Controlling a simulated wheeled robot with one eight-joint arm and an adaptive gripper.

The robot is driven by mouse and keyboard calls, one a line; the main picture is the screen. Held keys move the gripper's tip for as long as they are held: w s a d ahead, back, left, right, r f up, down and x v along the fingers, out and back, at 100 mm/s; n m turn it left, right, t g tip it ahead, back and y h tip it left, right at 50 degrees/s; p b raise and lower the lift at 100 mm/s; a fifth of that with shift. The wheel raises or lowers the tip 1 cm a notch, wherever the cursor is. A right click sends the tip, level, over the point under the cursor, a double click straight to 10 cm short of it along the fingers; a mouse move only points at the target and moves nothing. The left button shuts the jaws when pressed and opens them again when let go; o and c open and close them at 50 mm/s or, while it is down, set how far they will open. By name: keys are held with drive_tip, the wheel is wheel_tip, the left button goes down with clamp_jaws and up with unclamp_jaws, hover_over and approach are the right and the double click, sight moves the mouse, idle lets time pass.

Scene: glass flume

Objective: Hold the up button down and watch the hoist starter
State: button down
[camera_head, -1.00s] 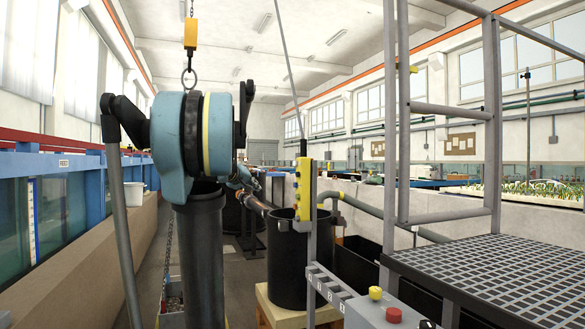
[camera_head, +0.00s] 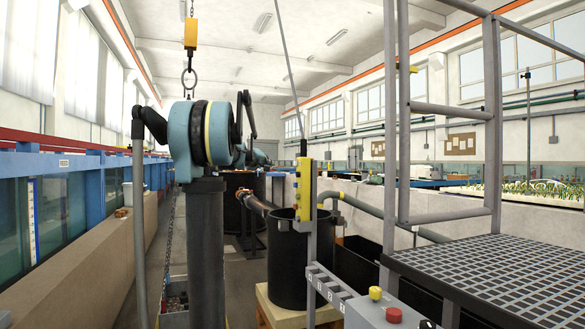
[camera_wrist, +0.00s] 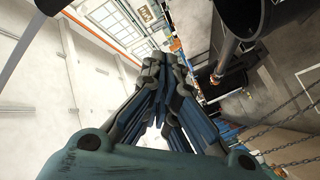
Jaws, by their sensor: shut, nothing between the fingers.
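A yellow pendant (camera_head: 304,185) with several small buttons hangs upright from a thin cable, right of my arm in the head view. Its button markings are too small to read, so I cannot tell which is up. My gripper (camera_wrist: 160,68) is shut and empty in the wrist view, apart from the pendant. In the head view my arm hides most of it.
A yellow hoist block (camera_head: 191,33) with a ring hangs above my arm. A black tank (camera_head: 287,265) with a pipe stands behind the pendant. A grated platform (camera_head: 480,270) with rails is at right. The glass flume (camera_head: 60,215) runs along the left.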

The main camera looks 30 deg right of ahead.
sight(296, 163)
drive_tip(key=s+d, duration=0.2)
drive_tip(key=d, duration=0.6)
drive_tip(key=shift+d, duration=0.2)
idle(1.4)
drive_tip(key=shift+s+d+r, duration=0.1)
drive_tip(key=shift+s+d, duration=0.05)
drive_tip(key=shift+d, duration=0.2)
drive_tip(key=shift+s+d, duration=0.15)
drive_tip(key=shift+d, duration=0.5)
idle(4.6)
